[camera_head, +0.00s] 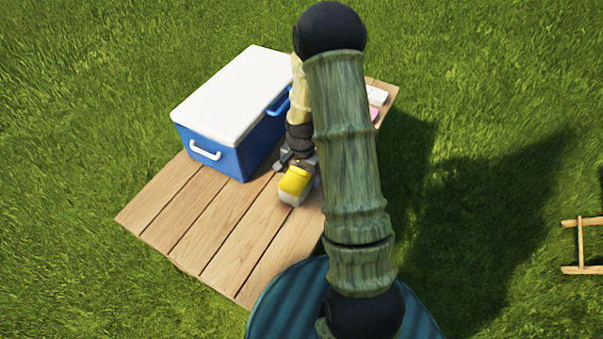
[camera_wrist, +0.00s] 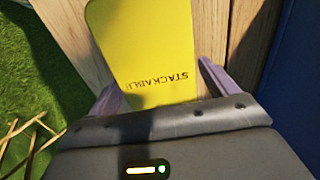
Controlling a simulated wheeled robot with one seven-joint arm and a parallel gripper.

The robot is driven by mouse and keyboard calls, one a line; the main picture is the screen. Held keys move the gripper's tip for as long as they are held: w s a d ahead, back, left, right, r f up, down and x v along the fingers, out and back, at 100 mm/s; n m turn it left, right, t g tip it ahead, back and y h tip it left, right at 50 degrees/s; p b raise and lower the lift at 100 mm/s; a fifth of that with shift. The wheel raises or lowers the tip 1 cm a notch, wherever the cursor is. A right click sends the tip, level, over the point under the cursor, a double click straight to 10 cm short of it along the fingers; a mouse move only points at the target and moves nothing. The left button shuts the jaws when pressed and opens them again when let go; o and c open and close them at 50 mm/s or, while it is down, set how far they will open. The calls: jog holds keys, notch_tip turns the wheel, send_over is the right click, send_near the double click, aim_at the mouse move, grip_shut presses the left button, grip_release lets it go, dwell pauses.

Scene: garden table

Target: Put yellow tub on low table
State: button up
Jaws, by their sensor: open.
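The yellow tub (camera_head: 295,182) stands on a wooden slatted table (camera_head: 225,225), in front of a blue and white cooler. In the head view it has a yellow top and a pale lower side. My gripper (camera_head: 298,168) is right at the tub, its lower part partly hidden by my arm. In the wrist view the tub's yellow face (camera_wrist: 150,50), with the word STACKABLE, lies between my two open purple fingers (camera_wrist: 157,85). I cannot tell whether the fingers touch it. Whether this wooden table is the low table is not clear.
The cooler (camera_head: 240,95) with a white lid takes up the table's back left. Small white and pink items (camera_head: 376,98) lie at the back right. A wooden frame (camera_head: 580,245) shows on the grass at far right. The table's front left is clear.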

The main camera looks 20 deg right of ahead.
notch_tip(320, 180, up, 12)
jog(key=p, duration=0.4)
jog(key=shift+r, duration=0.15)
dwell(0.4)
jog(key=s+a+r+n+t, duration=0.1)
jog(key=s+a+r+n, duration=0.3)
jog(key=s+r+n, duration=0.1)
jog(key=s+a+r+n+t, duration=0.1)
jog(key=s+a+r+n, duration=0.3)
jog(key=s, duration=0.4)
jog(key=shift+s+a+r+n+t, duration=0.2)
jog(key=shift+s+r+n+t, duration=0.1)
jog(key=shift+r+n, duration=0.5)
jog(key=w+p+v, duration=0.3)
jog(key=p+v, duration=1.1)
jog(key=p, duration=0.1)
jog(key=w+r+p+v, duration=0.1)
jog(key=w+p+v, duration=0.2)
jog(key=p+v, duration=1.2)
jog(key=shift+w+r, duration=0.3)
jog(key=shift+w, duration=0.05)
